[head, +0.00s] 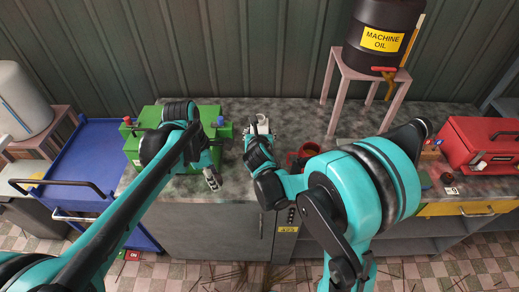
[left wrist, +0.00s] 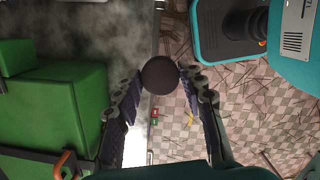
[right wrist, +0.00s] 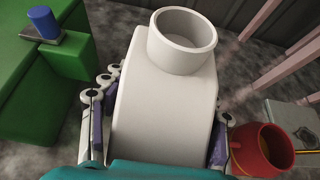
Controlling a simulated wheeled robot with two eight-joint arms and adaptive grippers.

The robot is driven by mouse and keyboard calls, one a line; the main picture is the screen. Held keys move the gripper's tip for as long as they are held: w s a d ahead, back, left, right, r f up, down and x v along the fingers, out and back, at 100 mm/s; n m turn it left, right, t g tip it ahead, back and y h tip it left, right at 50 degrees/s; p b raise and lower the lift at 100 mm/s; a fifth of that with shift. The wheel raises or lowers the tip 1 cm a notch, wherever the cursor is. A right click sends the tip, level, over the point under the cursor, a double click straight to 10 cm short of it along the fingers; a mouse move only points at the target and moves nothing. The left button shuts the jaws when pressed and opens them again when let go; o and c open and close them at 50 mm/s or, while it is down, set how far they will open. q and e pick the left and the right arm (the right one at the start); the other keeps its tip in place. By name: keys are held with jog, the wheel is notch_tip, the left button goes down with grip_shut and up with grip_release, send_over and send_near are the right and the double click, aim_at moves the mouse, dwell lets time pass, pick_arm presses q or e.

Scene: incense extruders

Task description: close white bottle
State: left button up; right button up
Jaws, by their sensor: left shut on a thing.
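The white bottle (right wrist: 160,100) fills the middle of the right wrist view, with its round mouth open and no cap on it. In the head view the bottle (head: 262,122) is at the counter's back middle, partly hidden by my right arm. My right gripper (right wrist: 157,140) has a finger against each side of the bottle. My left gripper (head: 212,183) is left of the bottle and nearer the counter's front edge. Its fingertips are shut on a dark round cap (left wrist: 160,75), seen from its flat face in the left wrist view.
A green machine (head: 145,160) stands on the counter at left. A red pot (right wrist: 262,148) is right of the bottle. A stool (head: 340,92) carries a machine oil barrel (head: 375,55) behind. A red toolbox (head: 480,140) is at far right. Bare counter (head: 225,190) lies between the arms.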

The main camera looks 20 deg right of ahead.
aim_at(262, 130)
grip_shut()
jog(key=shift+r, duration=0.1)
